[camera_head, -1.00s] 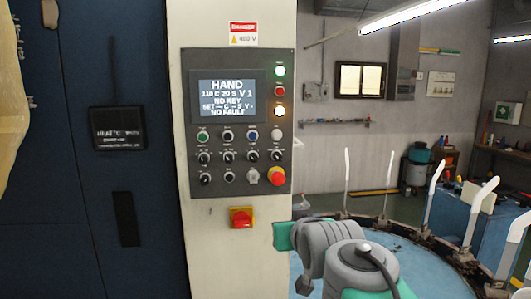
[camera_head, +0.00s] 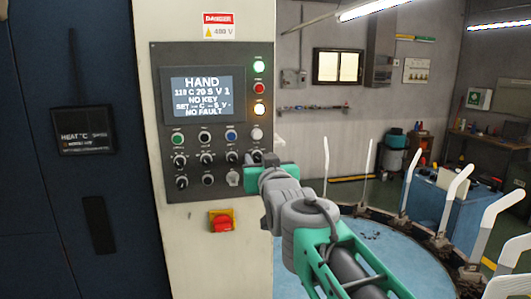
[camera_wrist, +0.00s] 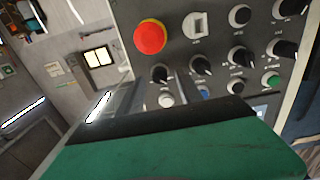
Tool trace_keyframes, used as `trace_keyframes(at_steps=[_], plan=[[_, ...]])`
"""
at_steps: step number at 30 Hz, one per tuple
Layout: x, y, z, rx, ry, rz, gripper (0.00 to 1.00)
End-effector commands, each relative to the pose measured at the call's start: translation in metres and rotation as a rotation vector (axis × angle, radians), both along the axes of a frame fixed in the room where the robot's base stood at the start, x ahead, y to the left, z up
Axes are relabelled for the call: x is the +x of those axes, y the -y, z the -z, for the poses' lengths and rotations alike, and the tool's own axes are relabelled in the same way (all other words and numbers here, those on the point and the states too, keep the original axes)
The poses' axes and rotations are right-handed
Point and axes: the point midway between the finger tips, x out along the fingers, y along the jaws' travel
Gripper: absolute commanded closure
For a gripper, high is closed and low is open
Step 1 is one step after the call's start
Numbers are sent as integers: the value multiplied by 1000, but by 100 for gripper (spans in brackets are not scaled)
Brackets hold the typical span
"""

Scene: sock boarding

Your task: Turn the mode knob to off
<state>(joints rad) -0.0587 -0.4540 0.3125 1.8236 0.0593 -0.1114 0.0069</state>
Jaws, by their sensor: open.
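The control panel (camera_head: 207,120) has several black rotary knobs, and their labels are too small to read, so I cannot tell which is the mode knob. Three knobs in the middle row are the left one (camera_head: 180,161), the second (camera_head: 206,159) and the third (camera_head: 232,157). Another knob (camera_head: 183,183) is at lower left. The screen (camera_head: 203,92) reads HAND and NO FAULT. My gripper (camera_head: 271,174) is open at the panel's lower right edge, with nothing visibly held. In the wrist view, its green body fills the bottom, below the knob row (camera_wrist: 201,66); contact is not visible.
A red emergency button (camera_wrist: 150,37) and a pale key switch (camera_wrist: 196,25) sit near the knobs; my gripper hides the red button in the head view. A red switch (camera_head: 222,221) is below the panel. A round blue table (camera_head: 370,240) with upright white forms stands right.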

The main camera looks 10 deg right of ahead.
Motion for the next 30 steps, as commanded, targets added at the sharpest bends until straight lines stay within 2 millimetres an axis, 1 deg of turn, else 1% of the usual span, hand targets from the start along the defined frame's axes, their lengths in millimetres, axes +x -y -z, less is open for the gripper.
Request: trace_keyframes(at_steps=[1,3,9,25,30], plan=[[4,0,-1,0,-2,0,57],[7,0,0,0,0,-1,57],[7,-1,1,0,0,-1,57],[6,0,1,0,0,0,100],[6,0,1,0,0,0,100]])
